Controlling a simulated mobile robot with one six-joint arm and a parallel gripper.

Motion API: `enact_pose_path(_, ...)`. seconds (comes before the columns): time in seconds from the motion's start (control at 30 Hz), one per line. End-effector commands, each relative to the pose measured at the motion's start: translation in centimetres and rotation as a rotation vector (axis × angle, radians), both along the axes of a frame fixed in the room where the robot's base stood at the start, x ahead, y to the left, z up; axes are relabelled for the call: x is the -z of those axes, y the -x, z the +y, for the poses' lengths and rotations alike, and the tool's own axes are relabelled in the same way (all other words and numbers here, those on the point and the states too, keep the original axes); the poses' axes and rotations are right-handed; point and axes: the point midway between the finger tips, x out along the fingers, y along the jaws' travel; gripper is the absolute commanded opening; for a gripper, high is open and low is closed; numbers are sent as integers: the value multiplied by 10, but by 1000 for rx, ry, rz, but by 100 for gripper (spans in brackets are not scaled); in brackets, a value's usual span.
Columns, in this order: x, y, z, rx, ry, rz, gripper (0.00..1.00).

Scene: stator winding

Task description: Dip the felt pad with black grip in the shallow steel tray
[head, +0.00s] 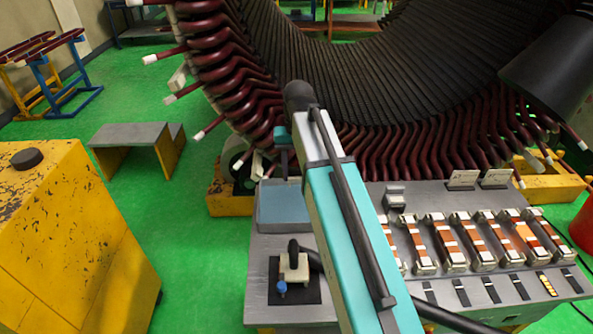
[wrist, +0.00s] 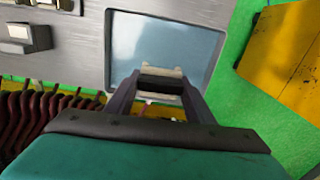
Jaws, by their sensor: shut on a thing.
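The shallow steel tray (head: 284,206) holds a flat blue-grey surface and sits at the back left of the workbench. It also shows in the wrist view at the top middle (wrist: 165,40). My gripper (wrist: 160,80) is shut on the black grip (wrist: 161,84) of the felt pad (wrist: 158,98). The pale pad shows between and around my fingers, at the tray's near edge in the wrist view. I cannot tell whether the pad touches the tray. In the head view my arm and wrist hide most of the gripper and the pad.
The workbench (head: 262,245) also carries a cream block (head: 293,266) with a black knob on a dark mat, and a row of copper-and-white pieces (head: 450,246) at right. The large stator with dark red coil ends (head: 400,150) rises close behind. A yellow cabinet (head: 65,240) stands left.

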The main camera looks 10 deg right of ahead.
Motion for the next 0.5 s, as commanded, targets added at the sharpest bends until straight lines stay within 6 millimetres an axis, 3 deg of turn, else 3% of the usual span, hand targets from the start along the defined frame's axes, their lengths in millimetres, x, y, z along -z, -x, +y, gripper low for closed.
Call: enact_pose_path(0.5,-1,0,0,40,0,0,25)
